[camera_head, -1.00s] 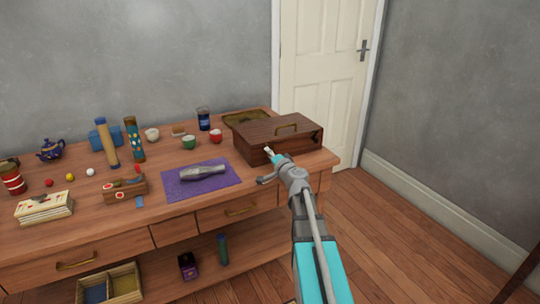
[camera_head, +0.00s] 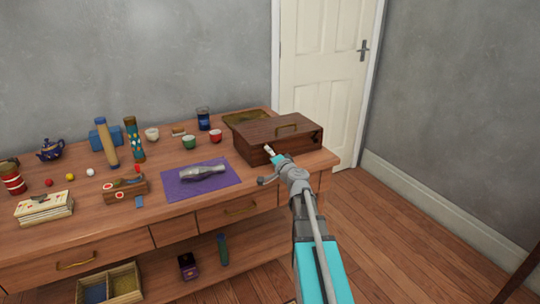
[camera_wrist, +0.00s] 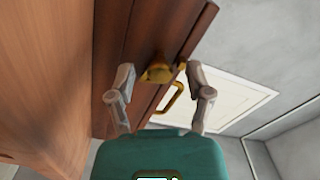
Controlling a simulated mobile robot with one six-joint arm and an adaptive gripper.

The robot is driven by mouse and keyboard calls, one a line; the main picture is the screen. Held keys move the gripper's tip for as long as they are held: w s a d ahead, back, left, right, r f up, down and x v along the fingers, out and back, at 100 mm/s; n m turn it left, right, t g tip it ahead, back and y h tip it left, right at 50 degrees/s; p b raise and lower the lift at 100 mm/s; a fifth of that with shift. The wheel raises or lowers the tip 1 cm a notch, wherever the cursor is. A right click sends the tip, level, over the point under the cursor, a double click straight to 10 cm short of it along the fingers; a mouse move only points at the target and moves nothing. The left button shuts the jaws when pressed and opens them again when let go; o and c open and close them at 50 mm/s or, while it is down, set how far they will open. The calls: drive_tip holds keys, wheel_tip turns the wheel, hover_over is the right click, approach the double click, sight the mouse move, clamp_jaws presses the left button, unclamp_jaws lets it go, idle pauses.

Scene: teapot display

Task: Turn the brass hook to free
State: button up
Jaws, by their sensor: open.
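The brown wooden box (camera_head: 270,133) sits at the right end of the table, its lid down. In the wrist view its wooden side (camera_wrist: 140,30) runs up the middle of the picture. The brass hook (camera_wrist: 158,73) is a small gold piece on the box, between my fingertips in the picture. I cannot tell whether they touch it. My gripper (camera_wrist: 159,78) is open, one finger on each side of the hook. In the head view my gripper (camera_head: 269,149) is at the box's near side, and the hook cannot be made out there.
A purple cloth (camera_head: 170,190) with a grey metallic object (camera_head: 202,173) lies to the left. Cups, a teapot (camera_head: 51,149) and other small things stand further left.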

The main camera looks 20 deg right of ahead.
drive_tip(key=s, duration=1.1)
drive_tip(key=shift+s+d, duration=0.2)
drive_tip(key=shift+s, duration=0.1)
drive_tip(key=s+a+f+n+g+y, duration=0.1)
drive_tip(key=a+f+n+g+y, duration=0.3)
drive_tip(key=a, duration=0.5)
drive_tip(key=a+f+n+g+y, duration=0.2)
drive_tip(key=a+f+n+g, duration=0.25)
drive_tip(key=a, duration=0.45)
drive_tip(key=s+a+f+n+g+h, duration=0.45)
drive_tip(key=s+f+g+h, duration=0.25)
drive_tip(key=s+f+g, duration=0.45)
wheel_tip(320, 180, up, 31)
drive_tip(key=s+t+p, duration=0.1)
drive_tip(key=t+p, duration=0.1)
drive_tip(key=p, duration=2.7)
drive_tip(key=shift+a+f, duration=0.2)
drive_tip(key=shift+a, duration=0.2)
drive_tip(key=shift+s, duration=0.1)
